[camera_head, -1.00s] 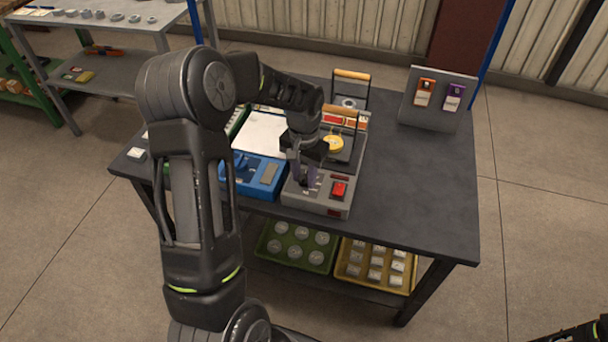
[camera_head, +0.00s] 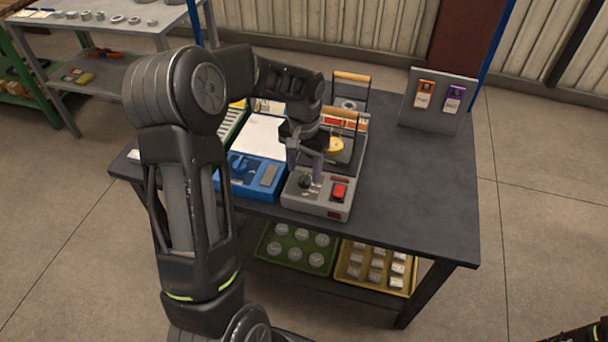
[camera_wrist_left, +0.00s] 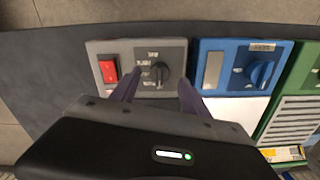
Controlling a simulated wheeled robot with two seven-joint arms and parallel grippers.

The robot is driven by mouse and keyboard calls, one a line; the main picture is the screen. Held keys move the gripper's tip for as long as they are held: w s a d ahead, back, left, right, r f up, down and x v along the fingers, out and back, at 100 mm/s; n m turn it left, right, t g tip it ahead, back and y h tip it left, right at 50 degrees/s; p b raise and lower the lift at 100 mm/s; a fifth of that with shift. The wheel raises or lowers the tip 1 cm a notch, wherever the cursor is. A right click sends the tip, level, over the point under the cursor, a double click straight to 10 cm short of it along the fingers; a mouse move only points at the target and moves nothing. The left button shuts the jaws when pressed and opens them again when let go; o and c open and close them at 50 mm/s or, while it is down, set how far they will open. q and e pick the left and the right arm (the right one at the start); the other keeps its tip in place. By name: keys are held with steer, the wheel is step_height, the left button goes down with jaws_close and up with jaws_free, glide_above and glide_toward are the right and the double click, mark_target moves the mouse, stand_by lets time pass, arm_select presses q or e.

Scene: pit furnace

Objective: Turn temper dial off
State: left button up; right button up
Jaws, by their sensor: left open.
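The grey control box (camera_head: 325,208) stands at the front edge of the dark table. It carries a black dial (camera_head: 305,182) and a red switch (camera_head: 339,191). In the left wrist view the black dial (camera_wrist_left: 159,71) lies beyond and between the fingertips, with printed labels beside it. My left gripper (camera_head: 304,172) is open, pointing down above the box, with its fingers apart from the dial. The left gripper (camera_wrist_left: 158,85) also shows at the bottom of the wrist view. Only a small dark part at the bottom right corner may be my right arm; its gripper is not visible.
A blue box (camera_head: 250,177) with a blue knob stands directly left of the grey box. A tag stand (camera_head: 438,98) is at the back right. The right part of the tabletop (camera_head: 415,190) is clear.

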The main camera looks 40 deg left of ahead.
mark_target(304, 178)
arm_select(q)
step_height(304, 178, up, 4)
steer(key=shift+r, duration=0.1)
stand_by(0.6)
